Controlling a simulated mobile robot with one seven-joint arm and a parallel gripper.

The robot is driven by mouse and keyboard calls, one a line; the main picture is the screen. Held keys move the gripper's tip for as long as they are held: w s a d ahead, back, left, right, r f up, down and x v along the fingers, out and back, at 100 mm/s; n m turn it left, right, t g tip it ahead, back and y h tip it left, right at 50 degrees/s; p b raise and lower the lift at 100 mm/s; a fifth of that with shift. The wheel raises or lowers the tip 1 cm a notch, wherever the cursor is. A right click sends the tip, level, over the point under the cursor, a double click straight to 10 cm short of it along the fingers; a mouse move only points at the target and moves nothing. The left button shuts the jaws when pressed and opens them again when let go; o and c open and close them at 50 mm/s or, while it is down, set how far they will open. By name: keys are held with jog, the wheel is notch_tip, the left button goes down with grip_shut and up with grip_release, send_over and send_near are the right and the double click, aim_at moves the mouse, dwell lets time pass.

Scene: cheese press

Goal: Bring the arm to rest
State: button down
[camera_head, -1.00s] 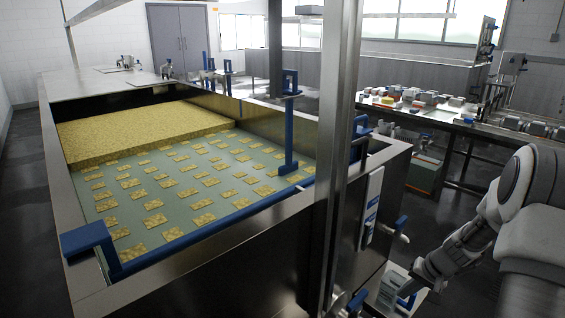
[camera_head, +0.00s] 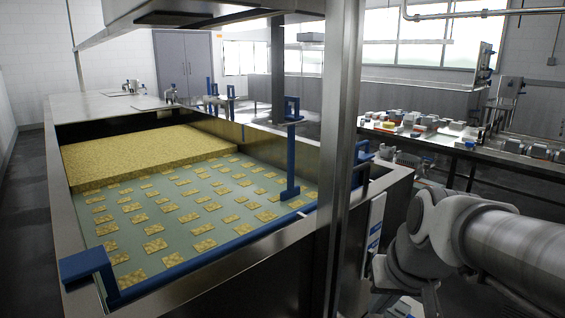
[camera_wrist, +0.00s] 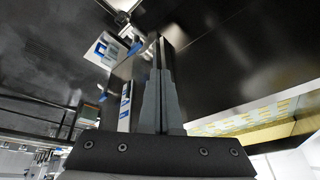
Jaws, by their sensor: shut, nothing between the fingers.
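My gripper (camera_wrist: 160,48) shows in the wrist view with its two dark fingers side by side and shut, holding nothing. It is beside the dark steel side wall of the press vat (camera_wrist: 225,60) and apart from the things around it. In the head view my arm enters from the right edge and bends at a grey joint near the vat's near right corner. The gripper itself does not show in that view.
The steel vat (camera_head: 268,250) holds a yellow curd slab (camera_head: 140,155) and several small pieces. A steel post (camera_head: 340,150) stands in front. A white panel (camera_head: 376,222) is on the vat's right end. A cluttered table (camera_head: 480,152) stands behind my arm.

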jog(key=s+a+r+n+t, duration=0.1)
jog(key=s+a+r, duration=0.1)
jog(key=s, duration=0.7)
notch_tip(320, 180, up, 20)
jog(key=p, duration=2)
jog(key=shift+w+d+h, duration=0.3)
jog(key=shift+w, duration=0.1)
jog(key=shift+r, duration=0.1)
